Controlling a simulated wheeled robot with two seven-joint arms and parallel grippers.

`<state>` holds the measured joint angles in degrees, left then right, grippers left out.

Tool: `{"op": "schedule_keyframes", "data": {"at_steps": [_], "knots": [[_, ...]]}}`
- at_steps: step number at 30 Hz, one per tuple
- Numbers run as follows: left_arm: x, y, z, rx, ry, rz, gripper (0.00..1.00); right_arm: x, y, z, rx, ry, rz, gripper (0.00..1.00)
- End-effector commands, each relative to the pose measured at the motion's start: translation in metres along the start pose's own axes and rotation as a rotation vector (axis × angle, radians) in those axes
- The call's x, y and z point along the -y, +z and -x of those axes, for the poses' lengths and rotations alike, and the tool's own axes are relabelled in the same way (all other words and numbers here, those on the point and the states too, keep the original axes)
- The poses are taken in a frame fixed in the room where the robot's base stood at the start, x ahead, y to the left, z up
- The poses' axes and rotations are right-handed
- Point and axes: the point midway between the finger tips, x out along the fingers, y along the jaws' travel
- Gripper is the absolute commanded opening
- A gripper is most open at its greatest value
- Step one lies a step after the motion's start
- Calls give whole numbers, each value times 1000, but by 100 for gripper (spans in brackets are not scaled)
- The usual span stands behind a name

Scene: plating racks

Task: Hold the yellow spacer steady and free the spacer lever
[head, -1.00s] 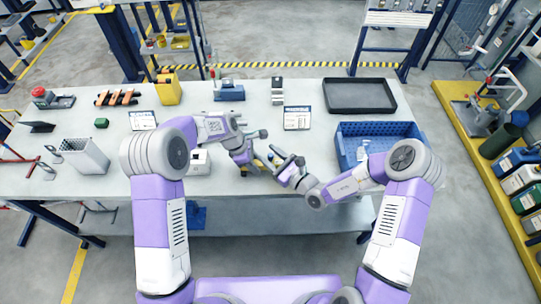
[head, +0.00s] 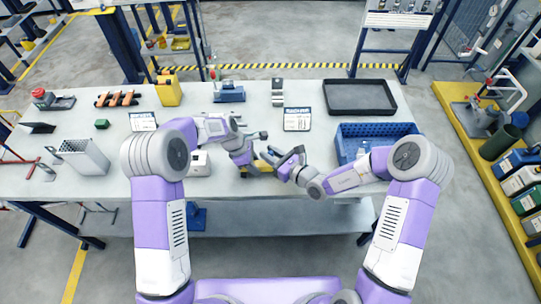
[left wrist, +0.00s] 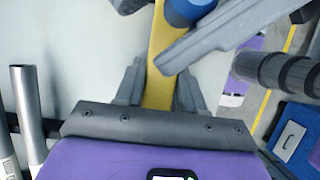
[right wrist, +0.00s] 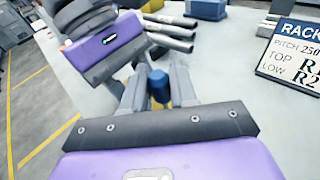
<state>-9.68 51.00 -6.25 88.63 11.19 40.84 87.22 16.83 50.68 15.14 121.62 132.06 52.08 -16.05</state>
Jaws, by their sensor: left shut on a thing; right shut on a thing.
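The yellow spacer (head: 262,165) is near the table's front edge, partly covered by my grippers. My left gripper (head: 257,162) is shut on it; in the left wrist view the yellow bar (left wrist: 160,55) runs up between the fingers. The spacer lever shows as a blue cylinder beside the bar in the left wrist view (left wrist: 188,8). My right gripper (head: 276,162) is shut on the lever; in the right wrist view the blue cylinder (right wrist: 159,85) is between its fingers. The lever's joint with the spacer is hidden.
Grey metal tubes (right wrist: 172,38) lie close behind the grippers. A blue bin (head: 375,131) stands to the right, and a black tray (head: 360,96) at the back right. A rack card (head: 297,119) stands behind. A white box (head: 200,163) is left of my left gripper.

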Motion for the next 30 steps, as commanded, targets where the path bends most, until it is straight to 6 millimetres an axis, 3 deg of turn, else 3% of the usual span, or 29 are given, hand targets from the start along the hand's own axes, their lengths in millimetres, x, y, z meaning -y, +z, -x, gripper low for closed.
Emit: {"op": "schedule_keyframes", "data": {"at_steps": [8,9,13,23,30], "knots": [[0,0,0,0,1,1,0,1,-1,0,-9,0,-9,0],[0,0,0,0,1,1,0,1,-1,0,-9,0,-9,28],[0,0,0,0,1,1,0,1,-1,0,-8,0,-8,46],[0,0,0,0,1,1,0,1,0,4,-7,0,-7,46],[0,0,0,0,1,1,0,2,0,43,-8,-4,-6,46]]}}
